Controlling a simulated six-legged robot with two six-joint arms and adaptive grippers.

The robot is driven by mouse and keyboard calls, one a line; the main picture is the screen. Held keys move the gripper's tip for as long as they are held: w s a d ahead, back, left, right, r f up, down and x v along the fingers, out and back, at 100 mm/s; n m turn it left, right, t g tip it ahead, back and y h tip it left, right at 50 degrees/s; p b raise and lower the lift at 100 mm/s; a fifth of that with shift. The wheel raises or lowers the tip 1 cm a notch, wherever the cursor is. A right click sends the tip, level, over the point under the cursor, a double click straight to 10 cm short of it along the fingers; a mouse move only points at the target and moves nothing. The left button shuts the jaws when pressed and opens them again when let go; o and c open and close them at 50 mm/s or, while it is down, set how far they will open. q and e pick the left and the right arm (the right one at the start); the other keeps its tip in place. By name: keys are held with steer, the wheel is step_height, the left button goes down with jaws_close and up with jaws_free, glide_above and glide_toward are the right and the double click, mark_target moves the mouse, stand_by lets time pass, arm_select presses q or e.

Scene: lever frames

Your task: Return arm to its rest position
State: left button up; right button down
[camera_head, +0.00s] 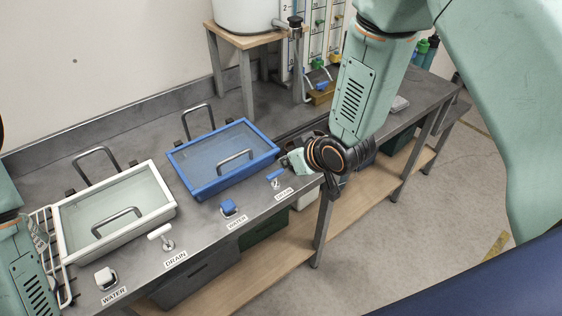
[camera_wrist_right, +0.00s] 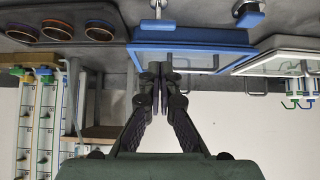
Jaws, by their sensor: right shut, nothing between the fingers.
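My right arm (camera_head: 358,95) comes in from the upper right in the head view. It bends down to a dark, orange-ringed wrist joint above the bench edge, right of the blue-framed basin lid (camera_head: 222,160). In the right wrist view, the two black fingers of my right gripper (camera_wrist_right: 160,72) meet at their tips with nothing between them. The fingers cannot be made out in the head view. Part of my left arm (camera_head: 25,265) shows at the left edge in the head view, beside the white-framed lid (camera_head: 115,212); its gripper is out of frame.
A blue water knob (camera_head: 229,207), a blue drain lever (camera_head: 275,178), a white drain lever (camera_head: 160,232) and a white water knob (camera_head: 105,277) line the bench front. A wire rack (camera_head: 47,235) stands at left. A white tank (camera_head: 243,15) stands behind. The floor (camera_head: 400,235) at right is clear.

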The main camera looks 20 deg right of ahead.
steer(key=shift+v, duration=2.85)
arm_select(q)
step_height(320, 180, down, 19)
steer(key=b, duration=1.9)
steer(key=shift+w+f, duration=0.15)
steer(key=shift+w, duration=0.1)
arm_select(e)
steer(key=s+d+f+m+g+h, duration=0.1)
steer(key=s+f+g, duration=0.3)
steer(key=s+f, duration=1.1)
steer(key=s+d+f+m+g+h, duration=0.2)
steer(key=s+d+f+m+g, duration=0.1)
steer(key=s+f, duration=1.2)
step_height(320, 180, down, 8)
steer(key=shift+s+r+g, duration=0.15)
steer(key=shift+g, duration=0.55)
arm_select(q)
steer(key=shift+c, duration=0.4)
